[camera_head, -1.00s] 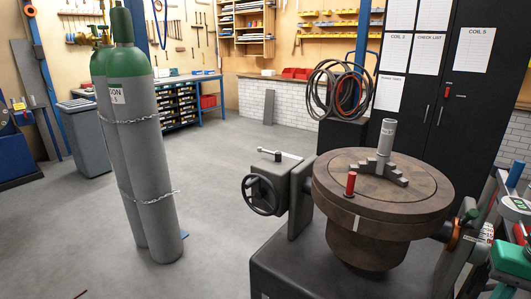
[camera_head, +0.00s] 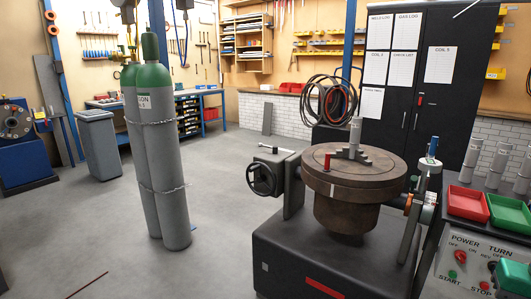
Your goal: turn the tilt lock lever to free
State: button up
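The positioner's round brown tilting table (camera_head: 385,193) stands on a dark base, its top nearly level. On its left side is a grey gearbox with a black handwheel (camera_head: 263,179) and a short pale lever (camera_head: 282,150) lying roughly flat on top. On its right side, by the trunnion, a blue-tipped handle (camera_head: 433,147) stands upright. No readable label shows which of these is the tilt lock lever, nor its lock or free marks. A red-topped peg (camera_head: 327,161) and a grey cylinder (camera_head: 355,132) stand on the table. My gripper is not in view.
A control panel (camera_head: 470,262) with red and green trays stands at the lower right. Two chained gas cylinders (camera_head: 163,165) stand left of the positioner. A black cabinet (camera_head: 435,90) is behind. The floor (camera_head: 115,235) at the left front is mostly clear.

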aim_at(274, 148)
jog(key=u, duration=0.85)
jog(key=i, duration=1.4)
jog(key=z, duration=0.25)
jog(key=i, duration=0.9)
jog(key=z, duration=0.55)
